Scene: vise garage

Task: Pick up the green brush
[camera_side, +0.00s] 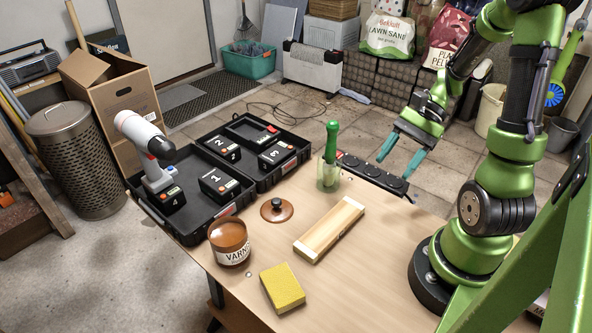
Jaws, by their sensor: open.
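The green brush (331,140) stands upright in a small clear greenish cup (328,174) near the back edge of the wooden table. Its handle points up and its lower end is inside the cup. My gripper (402,160) is open and empty, with two teal fingers pointing down and apart. In the picture it is to the right of the brush and clear of it.
A wooden block (330,229), a brown lid (277,210), a varnish jar (229,243) and a yellow sponge (282,287) are on the table (370,285). An open black case (190,231) with numbered boxes is at left.

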